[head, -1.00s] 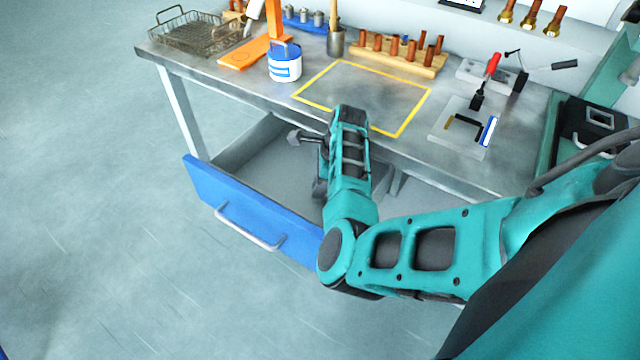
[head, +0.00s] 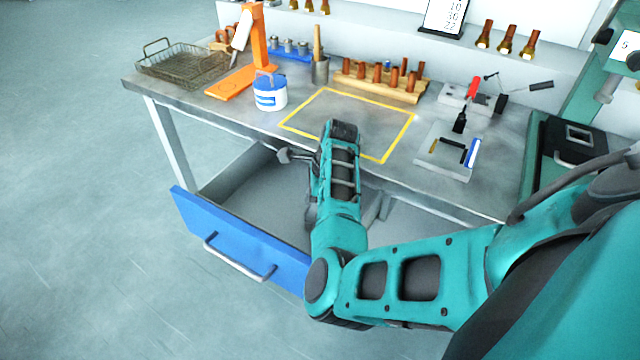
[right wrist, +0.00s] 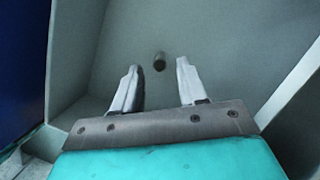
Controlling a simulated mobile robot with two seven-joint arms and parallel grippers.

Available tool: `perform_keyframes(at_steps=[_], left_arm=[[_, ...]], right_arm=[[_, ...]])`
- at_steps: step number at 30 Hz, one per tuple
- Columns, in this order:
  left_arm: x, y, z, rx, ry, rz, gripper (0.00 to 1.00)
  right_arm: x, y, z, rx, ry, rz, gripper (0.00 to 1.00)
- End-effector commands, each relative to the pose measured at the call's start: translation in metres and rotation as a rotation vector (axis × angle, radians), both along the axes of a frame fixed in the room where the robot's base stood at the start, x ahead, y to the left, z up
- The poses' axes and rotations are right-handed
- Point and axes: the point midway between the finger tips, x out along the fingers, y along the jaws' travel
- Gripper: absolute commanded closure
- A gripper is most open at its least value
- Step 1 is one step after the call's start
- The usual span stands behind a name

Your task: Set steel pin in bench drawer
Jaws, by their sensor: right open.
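The bench drawer (head: 243,241) is pulled open under the bench, with a blue front and a grey inside. In the head view my right arm reaches down over the drawer and hides the fingers and pin. My left gripper is not in view.
On the steel bench top (head: 210,104) stand a wire basket (head: 183,62), a blue and white tub (head: 270,92), a wooden rack of copper pieces (head: 380,84) and a toggle clamp (head: 470,96). The yellow-outlined area is clear. Drawer walls surround my right gripper.

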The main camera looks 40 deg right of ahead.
Motion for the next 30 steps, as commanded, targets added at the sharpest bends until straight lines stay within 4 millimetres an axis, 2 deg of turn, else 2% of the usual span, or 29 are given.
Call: perform_keyframes(at_steps=[1,6,12,18,30], left_arm=[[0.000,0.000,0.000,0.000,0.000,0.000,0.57],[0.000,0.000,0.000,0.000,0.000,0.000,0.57],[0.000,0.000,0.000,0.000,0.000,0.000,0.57],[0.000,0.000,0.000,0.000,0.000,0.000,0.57],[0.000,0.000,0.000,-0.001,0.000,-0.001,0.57]], right_arm=[[0.000,-0.003,0.012,-0.002,-0.005,-0.002,0.58],[-0.006,-0.012,0.049,-0.003,-0.005,-0.001,0.58],[-0.011,-0.019,0.077,-0.002,-0.003,0.000,0.58],[-0.014,-0.021,0.087,-0.002,0.000,0.001,0.58],[-0.014,-0.021,0.087,0.000,0.000,0.001,0.58]])
